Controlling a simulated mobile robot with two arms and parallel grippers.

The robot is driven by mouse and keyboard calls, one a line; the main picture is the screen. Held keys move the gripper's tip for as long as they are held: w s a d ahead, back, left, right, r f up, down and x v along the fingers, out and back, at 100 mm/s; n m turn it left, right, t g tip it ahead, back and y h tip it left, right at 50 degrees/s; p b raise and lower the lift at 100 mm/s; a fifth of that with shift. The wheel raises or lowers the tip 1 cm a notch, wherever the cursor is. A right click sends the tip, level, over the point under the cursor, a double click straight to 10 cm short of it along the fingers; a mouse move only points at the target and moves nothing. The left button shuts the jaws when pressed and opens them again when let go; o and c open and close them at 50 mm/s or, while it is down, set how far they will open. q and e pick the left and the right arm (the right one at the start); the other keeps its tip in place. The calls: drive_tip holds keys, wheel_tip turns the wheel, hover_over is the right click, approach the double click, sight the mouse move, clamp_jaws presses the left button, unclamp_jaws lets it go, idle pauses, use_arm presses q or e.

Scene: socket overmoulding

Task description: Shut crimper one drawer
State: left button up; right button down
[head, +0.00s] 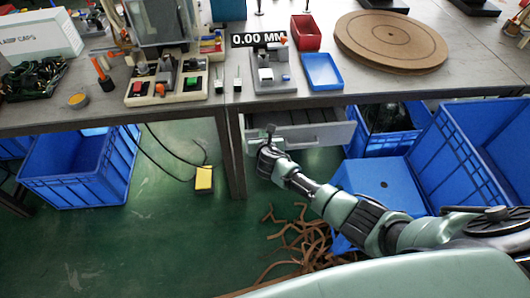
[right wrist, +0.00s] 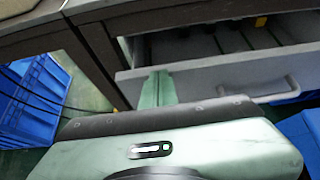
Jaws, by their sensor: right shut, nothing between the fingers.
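A grey drawer (head: 325,135) under the right-hand table stands partly open, its front out past the table edge and its inside showing. In the right wrist view the drawer front (right wrist: 215,75) has a bar handle at its right, and dark dividers show inside. My right gripper (head: 269,131) is at the left part of the drawer front. Its green fingers (right wrist: 158,88) are shut and empty, pointing at the front's left end; I cannot tell whether they touch it. My left gripper is not in view. No label shows which drawer is crimper one's.
Blue crates (head: 85,165) stand below the left table, with more (head: 445,150) right of the drawer. Brown strips (head: 300,240) lie on the floor. A yellow-topped pedal (head: 204,180) with cables sits left of the table leg (head: 232,150). A gauge reading 0.00 MM (head: 258,39) is above.

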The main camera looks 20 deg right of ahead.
drive_tip(key=shift+w+d+b, duration=0.25)
drive_tip(key=shift+w, duration=0.8)
drive_tip(key=shift+w+d+b, duration=0.2)
drive_tip(key=shift+w+b, duration=0.05)
drive_tip(key=shift+w, duration=0.8)
